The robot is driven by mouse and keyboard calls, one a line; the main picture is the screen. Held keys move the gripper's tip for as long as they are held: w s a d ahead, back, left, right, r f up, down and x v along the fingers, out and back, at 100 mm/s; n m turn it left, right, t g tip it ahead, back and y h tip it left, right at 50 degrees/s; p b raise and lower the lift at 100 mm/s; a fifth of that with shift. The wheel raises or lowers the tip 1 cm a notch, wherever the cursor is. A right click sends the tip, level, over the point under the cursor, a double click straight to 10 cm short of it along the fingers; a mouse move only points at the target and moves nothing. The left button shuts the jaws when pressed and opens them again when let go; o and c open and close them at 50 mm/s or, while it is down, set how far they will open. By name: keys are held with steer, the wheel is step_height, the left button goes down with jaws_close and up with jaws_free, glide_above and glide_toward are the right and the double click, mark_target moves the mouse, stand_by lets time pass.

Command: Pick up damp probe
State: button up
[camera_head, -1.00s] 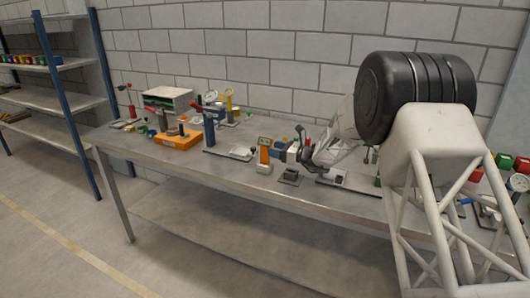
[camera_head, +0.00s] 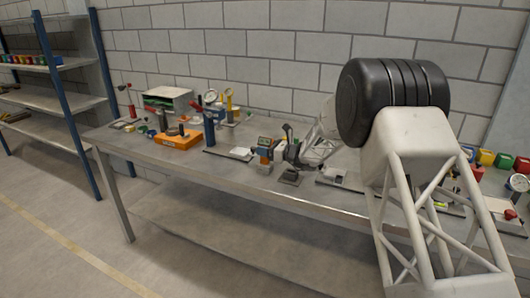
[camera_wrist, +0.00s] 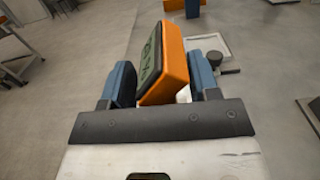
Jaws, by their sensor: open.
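The damp probe, an orange handheld meter with a dark-framed green display (camera_wrist: 165,62), stands upright on the bench. It also shows in the head view (camera_head: 264,151). My gripper (camera_wrist: 161,78) is open, with one blue-padded finger on each side of the probe's body. A gap shows on the left side; the right finger is very close, and I cannot tell whether it touches. In the head view my gripper (camera_head: 274,151) reaches in from the right at the probe. The probe's lower end is hidden behind the gripper body in the wrist view.
A small dark block on a plate (camera_head: 290,177) sits just right of the probe. The bench's front strip (camera_head: 215,172) is clear.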

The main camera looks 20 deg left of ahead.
mark_target(265, 141)
steer(key=c, duration=0.9)
steer(key=shift+r, duration=0.15)
steer(key=shift+r, duration=1.55)
steer(key=s+d+r, duration=0.1)
steer(key=s+d, duration=0.8)
steer(key=s, duration=0.4)
steer(key=shift+d+r, duration=0.15)
steer(key=shift+r, duration=0.15)
steer(key=shift+r, duration=0.15)
step_height(265, 141, up, 10)
